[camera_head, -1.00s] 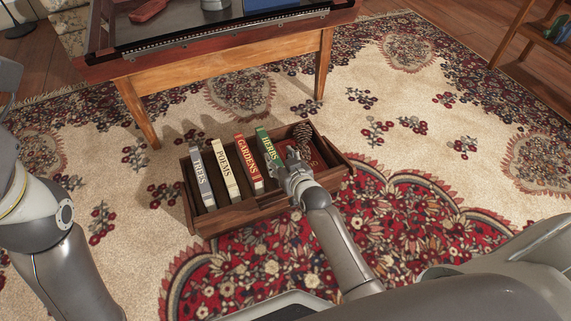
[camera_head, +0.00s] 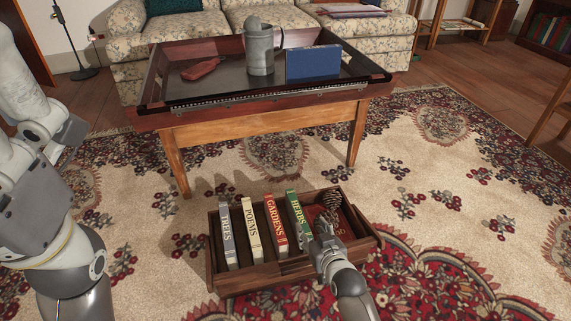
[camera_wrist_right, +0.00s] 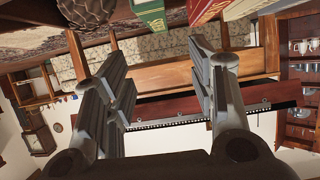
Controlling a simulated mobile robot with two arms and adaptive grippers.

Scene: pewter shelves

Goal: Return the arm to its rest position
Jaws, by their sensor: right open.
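My right gripper (camera_head: 322,240) is over the front right part of the wooden book box (camera_head: 262,281) on the rug. In the right wrist view its two fingers (camera_wrist_right: 160,85) stand apart with nothing between them. The green HERBS book (camera_head: 298,213) stands just left of the gripper, and a pine cone (camera_head: 331,201) lies just beyond it. In the right wrist view the pine cone (camera_wrist_right: 88,10) and the green book (camera_wrist_right: 150,14) show at the top edge. My left arm fills the left edge of the head view; its gripper is out of view.
The box also holds the GARDENS (camera_head: 275,224), POEMS (camera_head: 251,230) and grey (camera_head: 228,235) books, plus a dark red book (camera_head: 345,222). A low table (camera_head: 262,123) behind it carries a grey jug (camera_head: 259,50), a blue book (camera_head: 313,64) and a red object (camera_head: 202,69). The rug right of the box is clear.

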